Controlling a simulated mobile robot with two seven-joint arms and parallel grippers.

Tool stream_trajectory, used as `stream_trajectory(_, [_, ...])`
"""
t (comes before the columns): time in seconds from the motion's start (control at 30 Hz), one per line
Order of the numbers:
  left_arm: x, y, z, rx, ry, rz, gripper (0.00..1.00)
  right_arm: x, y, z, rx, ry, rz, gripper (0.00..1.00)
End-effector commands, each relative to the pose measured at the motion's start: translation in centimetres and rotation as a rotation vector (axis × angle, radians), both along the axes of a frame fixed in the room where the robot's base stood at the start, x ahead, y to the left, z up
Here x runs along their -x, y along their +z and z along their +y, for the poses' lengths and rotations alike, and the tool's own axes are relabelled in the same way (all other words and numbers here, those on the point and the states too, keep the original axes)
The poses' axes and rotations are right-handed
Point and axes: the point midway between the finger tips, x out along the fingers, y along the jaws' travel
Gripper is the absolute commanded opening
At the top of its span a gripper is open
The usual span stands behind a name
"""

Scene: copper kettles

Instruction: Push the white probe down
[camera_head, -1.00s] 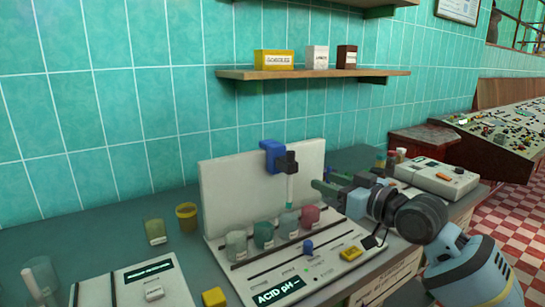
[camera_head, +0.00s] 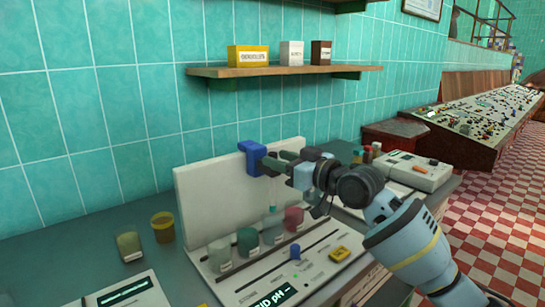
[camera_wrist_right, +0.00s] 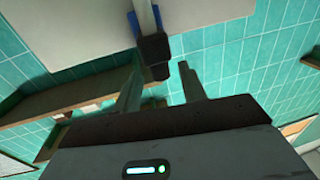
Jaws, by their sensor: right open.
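The white probe (camera_head: 272,195) hangs upright over a row of cups, in front of a pale upright panel (camera_head: 215,190). Its upper part is hidden behind my right gripper. A blue bracket (camera_head: 250,158) sits at the panel's top edge. My right gripper (camera_head: 272,162) is open at the height of the bracket, close beside the probe's dark holder. In the right wrist view the dark holder (camera_wrist_right: 154,55) lies between or just beyond the tips of my open fingers (camera_wrist_right: 160,82); contact cannot be told. My left gripper is not in view.
Several cups, including a green one (camera_head: 247,240) and a red one (camera_head: 293,219), stand on the instrument base below. A wooden shelf (camera_head: 290,72) with boxes is above.

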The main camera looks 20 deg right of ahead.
Motion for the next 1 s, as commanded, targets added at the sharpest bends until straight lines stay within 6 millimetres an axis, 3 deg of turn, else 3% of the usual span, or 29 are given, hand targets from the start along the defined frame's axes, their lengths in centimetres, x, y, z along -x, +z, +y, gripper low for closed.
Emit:
stream_trajectory(0.23, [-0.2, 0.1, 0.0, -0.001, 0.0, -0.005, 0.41, -2.1, 0.1, 1.1, 0.0, -0.001, -0.001, 0.41])
stream_trajectory(0.6, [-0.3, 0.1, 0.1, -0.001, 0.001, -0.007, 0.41, -2.4, 0.0, 1.4, 0.0, 0.0, 0.0, 0.41])
stream_trajectory(0.9, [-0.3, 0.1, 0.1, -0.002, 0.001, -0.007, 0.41, -2.4, 0.0, 1.3, 0.0, 0.0, 0.0, 0.03])
stream_trajectory(1.0, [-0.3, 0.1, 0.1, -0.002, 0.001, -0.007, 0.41, -2.4, 0.0, 1.3, 0.0, 0.0, 0.0, 0.0])
